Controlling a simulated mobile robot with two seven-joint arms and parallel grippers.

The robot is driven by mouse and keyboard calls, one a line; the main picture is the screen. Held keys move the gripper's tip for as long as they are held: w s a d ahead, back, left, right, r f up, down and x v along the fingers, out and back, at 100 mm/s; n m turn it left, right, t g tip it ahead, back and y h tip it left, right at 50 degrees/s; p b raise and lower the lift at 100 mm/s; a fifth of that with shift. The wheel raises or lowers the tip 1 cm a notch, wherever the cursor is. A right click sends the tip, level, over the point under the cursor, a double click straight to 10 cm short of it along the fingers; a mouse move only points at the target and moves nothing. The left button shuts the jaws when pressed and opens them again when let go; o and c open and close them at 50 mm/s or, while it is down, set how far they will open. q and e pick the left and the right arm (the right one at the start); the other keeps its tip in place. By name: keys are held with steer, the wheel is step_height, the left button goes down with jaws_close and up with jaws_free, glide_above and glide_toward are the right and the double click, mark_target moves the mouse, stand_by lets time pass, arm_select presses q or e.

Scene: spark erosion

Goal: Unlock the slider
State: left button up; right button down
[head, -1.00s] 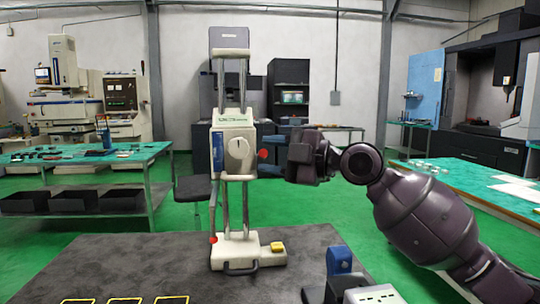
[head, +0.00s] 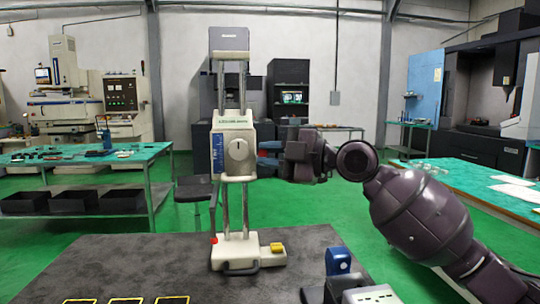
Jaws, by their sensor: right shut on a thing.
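The slider (head: 232,158) is a cream carriage with a round dial and a blue scale strip, partway up the two posts of an upright height gauge. The gauge's base (head: 235,262) stands on a dark grey table. My right gripper (head: 266,158) reaches in from the right at the slider's right side. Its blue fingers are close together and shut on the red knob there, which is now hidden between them. My left gripper is not in view.
A small yellow block (head: 277,247) is on the gauge's base and a red ball (head: 214,240) is at its left. A blue and dark fixture (head: 339,262) and a grey block with holes (head: 372,295) stand at the front right. Yellow outlines mark the front left; the table between is clear.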

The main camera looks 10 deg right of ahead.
steer(key=m+p, duration=0.1)
steer(key=r+m+g+h+p, duration=0.1)
steer(key=m, duration=0.1)
steer(key=shift+w+r+g, duration=0.2)
steer(key=shift+w+g, duration=0.1)
steer(key=shift+w, duration=0.1)
steer(key=c, duration=1.1)
jaws_free()
steer(key=shift+o, duration=0.2)
steer(key=shift+d, duration=0.1)
